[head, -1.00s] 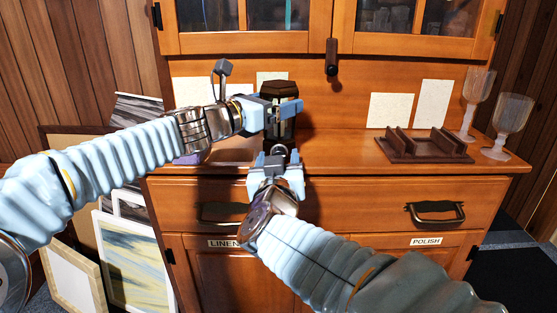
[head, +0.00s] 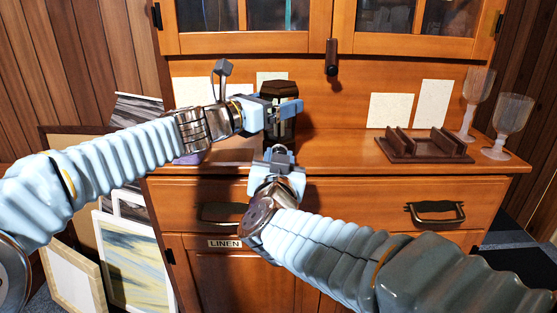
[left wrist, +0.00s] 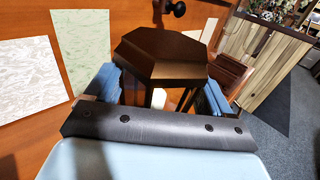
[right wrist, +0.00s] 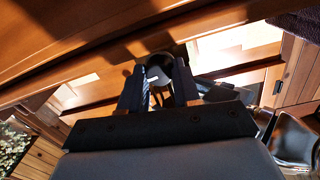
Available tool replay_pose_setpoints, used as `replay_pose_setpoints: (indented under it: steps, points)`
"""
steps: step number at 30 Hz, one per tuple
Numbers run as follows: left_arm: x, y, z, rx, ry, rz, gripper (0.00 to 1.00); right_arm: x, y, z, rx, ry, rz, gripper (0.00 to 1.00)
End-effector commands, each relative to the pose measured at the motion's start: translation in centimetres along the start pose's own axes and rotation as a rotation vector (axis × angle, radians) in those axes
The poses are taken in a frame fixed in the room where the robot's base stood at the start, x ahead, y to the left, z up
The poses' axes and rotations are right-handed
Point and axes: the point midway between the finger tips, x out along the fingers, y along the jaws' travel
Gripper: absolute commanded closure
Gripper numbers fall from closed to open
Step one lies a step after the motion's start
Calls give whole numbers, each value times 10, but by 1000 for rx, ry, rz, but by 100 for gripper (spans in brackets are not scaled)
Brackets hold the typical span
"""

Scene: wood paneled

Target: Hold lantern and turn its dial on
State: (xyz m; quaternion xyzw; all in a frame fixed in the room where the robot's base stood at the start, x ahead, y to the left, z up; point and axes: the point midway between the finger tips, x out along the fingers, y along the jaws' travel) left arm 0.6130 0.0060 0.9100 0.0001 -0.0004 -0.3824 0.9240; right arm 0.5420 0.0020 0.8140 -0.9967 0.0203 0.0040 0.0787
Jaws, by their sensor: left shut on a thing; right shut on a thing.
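The dark lantern (head: 281,92) stands upright on the cabinet's counter in the head view. Its brown six-sided top (left wrist: 165,55) fills the middle of the left wrist view. My left gripper (head: 288,108) is shut around the lantern's body from the left, one blue finger on each side. My right gripper (head: 279,158) is in front of and below the lantern, at the counter's front edge. In the right wrist view its fingers (right wrist: 159,88) close on a dark round dial (right wrist: 159,70). The dial's marking and the lantern's light cannot be made out.
A brown wooden rack (head: 425,146) and two glass goblets (head: 511,120) stand on the counter at the right. Pale papers (head: 390,110) are on the cabinet's back panel. Framed pictures (head: 133,255) lean at the lower left. The counter between lantern and rack is clear.

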Motion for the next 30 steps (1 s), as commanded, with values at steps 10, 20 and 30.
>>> replay_pose_setpoints:
  steps: [10,20,30]
  points:
    - [0,1,-3,-1,5,3,75,0,0,0,122,-5,-1,99]
    - [0,1,-3,-1,5,3,75,0,0,0,120,-5,0,42]
    - [0,1,-3,-1,5,3,75,-12,-1,0,124,-5,-3,42]
